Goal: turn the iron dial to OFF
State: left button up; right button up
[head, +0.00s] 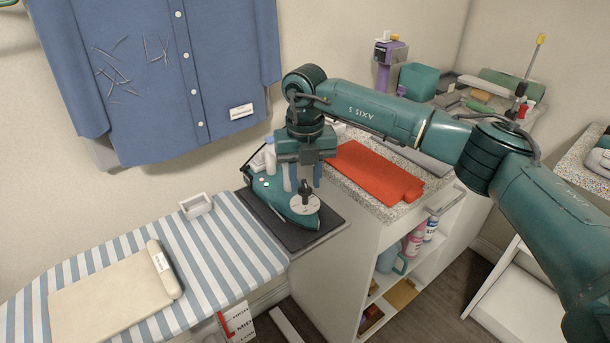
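The teal iron (261,193) rests on a dark mat (287,235) at the board's right end. Its dial (305,204) is a pale disc with a black knob (305,187) standing up from it. Marks on the disc are too small to read, so I cannot tell its setting. My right gripper (303,182) points down over the iron. Its two blue-grey fingers are apart, close to the knob, one on each side in this view. I cannot tell whether they touch it. The gripper body hides part of the iron. My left gripper is not in view.
A striped ironing board (215,243) holds folded cream cloth (110,298) and a small white tray (197,205). A blue shirt (160,70) hangs behind. A red folded cloth (370,170) lies on the speckled counter, right of the iron. A card (235,325) hangs below the board.

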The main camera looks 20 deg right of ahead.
grip_shut()
dwell(0.5)
